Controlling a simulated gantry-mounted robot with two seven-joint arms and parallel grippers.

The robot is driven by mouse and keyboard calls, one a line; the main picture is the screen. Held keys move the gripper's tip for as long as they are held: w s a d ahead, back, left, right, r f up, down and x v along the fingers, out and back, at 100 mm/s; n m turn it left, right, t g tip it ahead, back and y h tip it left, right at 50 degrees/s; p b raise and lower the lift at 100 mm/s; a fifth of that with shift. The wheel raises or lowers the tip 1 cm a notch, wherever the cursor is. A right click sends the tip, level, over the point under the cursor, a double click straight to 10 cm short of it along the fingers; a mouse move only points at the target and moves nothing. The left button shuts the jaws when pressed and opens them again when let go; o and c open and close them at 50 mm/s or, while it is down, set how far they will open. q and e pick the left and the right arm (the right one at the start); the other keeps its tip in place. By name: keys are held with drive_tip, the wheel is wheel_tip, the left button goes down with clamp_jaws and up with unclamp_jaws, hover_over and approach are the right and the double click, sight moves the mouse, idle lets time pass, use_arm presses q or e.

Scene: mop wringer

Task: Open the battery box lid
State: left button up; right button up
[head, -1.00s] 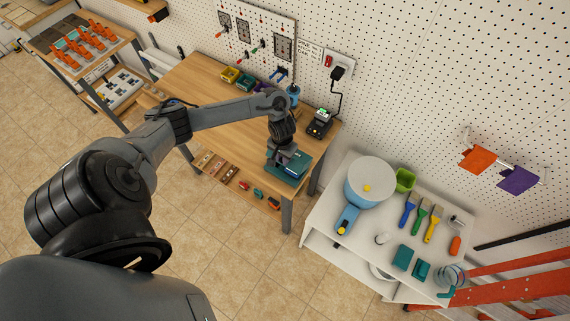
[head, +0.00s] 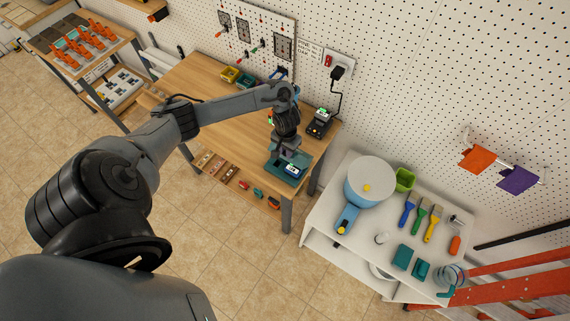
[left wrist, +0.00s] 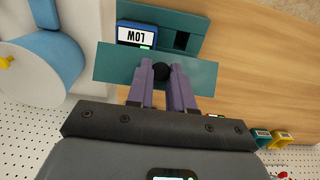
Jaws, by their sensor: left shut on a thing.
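The teal battery box (head: 287,181) stands on the wooden bench's near right corner, and it also shows at the top of the left wrist view (left wrist: 190,16). Its teal lid (left wrist: 112,68) is off part of the opening, held by its round black knob (left wrist: 162,70) between the purple fingers of my left gripper (left wrist: 163,76). A blue battery with a white LOW label (left wrist: 137,35) shows inside the box, beside a dark slot. The battery also shows in the head view (head: 293,169). The lid hides part of the box. My right gripper is not in view.
A black charger (head: 319,123) sits on the bench behind the box, wired to a wall socket. Small yellow and green bins (head: 237,76) stand at the back. A white table (head: 335,250) with a blue pot (head: 366,184) stands to the right. The bench's left part is clear.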

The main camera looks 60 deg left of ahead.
use_arm(q)
drive_tip(key=shift+w+a+r, duration=0.1)
drive_tip(key=shift+w+r, duration=0.05)
drive_tip(key=shift+w, duration=0.1)
drive_tip(key=shift+w+a+r, duration=0.2)
drive_tip(key=shift+w+a, duration=0.1)
drive_tip(key=shift+w, duration=0.25)
drive_tip(key=shift+w+a+r, duration=0.15)
drive_tip(key=shift+w+a, duration=0.1)
drive_tip(key=shift+w, duration=0.35)
drive_tip(key=shift+w+a+b, duration=0.35)
drive_tip(key=shift+w+b, duration=0.15)
drive_tip(key=shift+w, duration=0.1)
drive_tip(key=shift+w+a+r, duration=0.1)
drive_tip(key=shift+w+a, duration=0.15)
drive_tip(key=shift+w, duration=0.25)
drive_tip(key=shift+w, duration=0.1)
